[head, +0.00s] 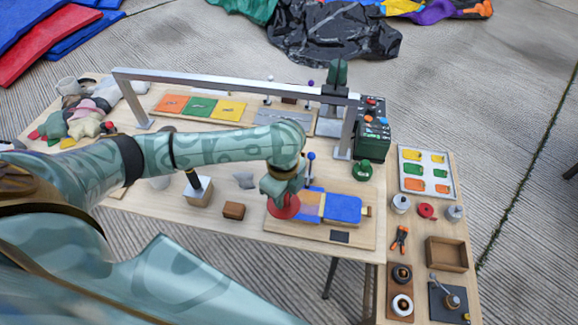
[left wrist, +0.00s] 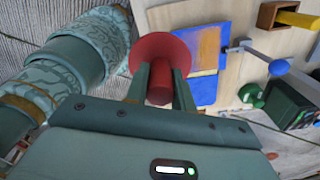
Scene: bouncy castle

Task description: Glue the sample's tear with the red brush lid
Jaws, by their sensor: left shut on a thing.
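My left gripper (head: 284,188) is shut on the red brush lid (head: 285,209) above the left end of the wooden board. In the left wrist view, my left gripper (left wrist: 159,76) has a finger on each side of the stem of the red lid (left wrist: 160,48), and the wide red disc lies beyond the fingertips. The lid's brush is hidden. The sample (head: 342,208) is blue with an orange-yellow patch at its left part, close to the lid. It also shows in the left wrist view (left wrist: 205,88). I cannot make out the tear. My right gripper is not in view.
A blue-knobbed post (head: 310,157) stands just behind the sample, and a green round object (head: 362,170) behind right. A metal gantry (head: 230,84) spans the table. A wooden block (head: 234,210) lies left. A side table at right holds a tray (head: 426,173) and tools.

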